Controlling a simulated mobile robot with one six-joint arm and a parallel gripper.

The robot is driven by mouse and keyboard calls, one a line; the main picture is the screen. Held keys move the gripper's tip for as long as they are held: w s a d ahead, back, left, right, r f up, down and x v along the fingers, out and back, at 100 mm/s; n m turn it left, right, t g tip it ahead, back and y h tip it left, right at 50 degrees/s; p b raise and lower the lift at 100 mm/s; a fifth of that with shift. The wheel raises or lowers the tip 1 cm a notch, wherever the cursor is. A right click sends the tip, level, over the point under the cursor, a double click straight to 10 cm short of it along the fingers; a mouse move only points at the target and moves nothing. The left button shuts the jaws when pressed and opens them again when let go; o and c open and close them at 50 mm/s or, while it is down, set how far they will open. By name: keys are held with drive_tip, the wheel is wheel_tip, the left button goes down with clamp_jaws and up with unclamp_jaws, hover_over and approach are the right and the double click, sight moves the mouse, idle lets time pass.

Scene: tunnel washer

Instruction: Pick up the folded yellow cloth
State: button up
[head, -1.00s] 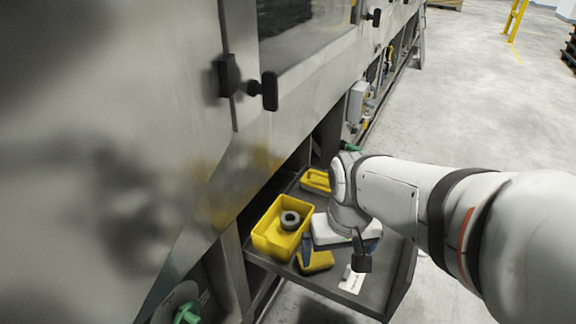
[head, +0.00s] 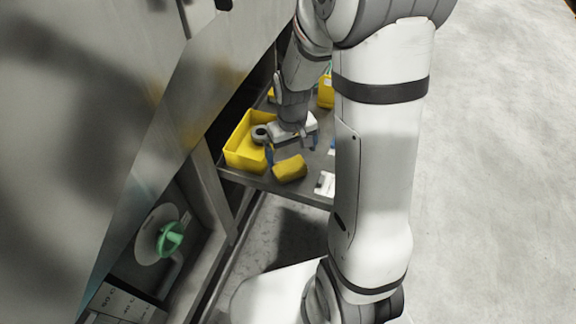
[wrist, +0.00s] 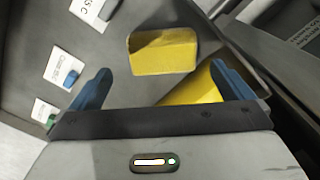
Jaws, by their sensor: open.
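The folded yellow cloth (head: 289,168) lies on the grey shelf (head: 265,187), just in front of the yellow bin (head: 240,152). In the wrist view the cloth (wrist: 163,54) is a yellow block with a darker top part, beyond my fingertips and between their lines. My gripper (head: 291,149) is above the shelf, behind the cloth in the head view. Its blue fingers are spread wide, and in the wrist view the gripper (wrist: 160,68) is open with nothing held. The bin's yellow wall (wrist: 195,90) shows close to the right finger.
A dark ring (head: 260,133) sits in the bin. White labels lie on the shelf, one (wrist: 65,68) left of the cloth in the wrist view. Another yellow object (head: 325,92) stands farther back. The washer's metal wall (head: 130,120) rises at the left; open floor (head: 490,180) lies right.

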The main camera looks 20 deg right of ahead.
sight(290, 166)
drive_tip(key=f+b, duration=0.1)
drive_tip(key=f, duration=0.1)
drive_tip(key=f+b, duration=0.1)
drive_tip(key=f, duration=0.1)
drive_tip(key=f+b, duration=0.1)
drive_tip(key=f, duration=0.2)
drive_tip(key=shift+w+a, duration=0.15)
drive_tip(key=shift+w, duration=0.15)
drive_tip(key=shift+r, duration=0.15)
drive_tip(key=shift+c, duration=0.6)
drive_tip(key=c, duration=0.7)
drive_tip(key=shift+r, duration=0.1)
wheel_tip(290, 166, up, 10)
drive_tip(key=p, duration=0.4)
